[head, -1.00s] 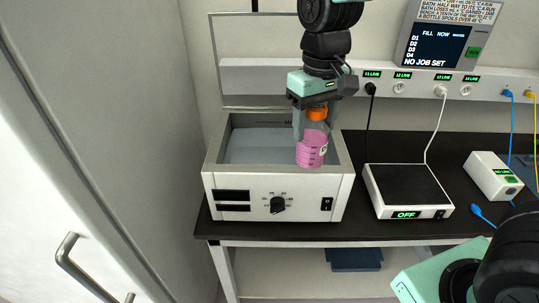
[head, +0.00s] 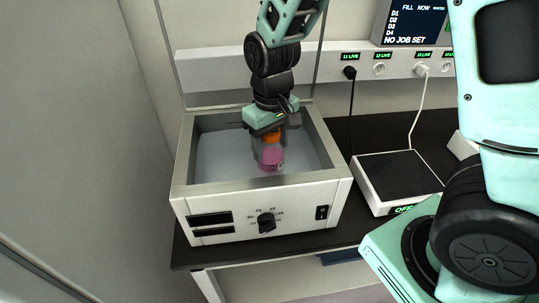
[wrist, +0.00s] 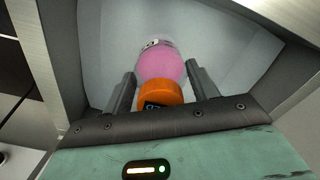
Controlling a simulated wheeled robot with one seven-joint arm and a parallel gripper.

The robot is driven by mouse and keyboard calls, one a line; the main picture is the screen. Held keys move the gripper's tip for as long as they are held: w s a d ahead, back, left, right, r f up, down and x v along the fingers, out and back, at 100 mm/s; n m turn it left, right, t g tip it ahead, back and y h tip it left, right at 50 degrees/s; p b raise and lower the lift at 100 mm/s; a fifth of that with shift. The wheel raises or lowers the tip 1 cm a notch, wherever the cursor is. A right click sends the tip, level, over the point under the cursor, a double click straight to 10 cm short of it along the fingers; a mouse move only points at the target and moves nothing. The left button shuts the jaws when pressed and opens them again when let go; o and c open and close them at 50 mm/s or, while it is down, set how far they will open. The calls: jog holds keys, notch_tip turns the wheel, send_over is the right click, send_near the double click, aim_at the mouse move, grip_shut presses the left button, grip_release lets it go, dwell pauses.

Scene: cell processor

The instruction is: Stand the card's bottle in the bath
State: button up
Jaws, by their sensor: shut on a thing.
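The bottle (head: 271,159) has an orange cap and pink liquid inside. It is upright within the walls of the bath (head: 183,180), a white box with an open grey basin and a dial on its front. My gripper (head: 268,134) points down and is shut on the bottle near its orange cap. In the wrist view the pink bottle (wrist: 160,64) and orange cap (wrist: 160,93) sit between the two fingers, with the bath's pale inside beyond. I cannot tell whether the bottle's base touches the bath floor.
A white plate device (head: 400,180) with a dark top, reading OFF, stands right of the bath on the black bench. A socket rail (head: 395,67) with plugged cables runs along the wall. A screen (head: 410,22) above reads NO JOB SET.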

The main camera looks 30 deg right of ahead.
aim_at(271, 158)
jog(key=shift+f+p, duration=0.3)
jog(key=shift+f, duration=1.7)
jog(key=shift+f, duration=0.15)
jog(key=o, duration=1.4)
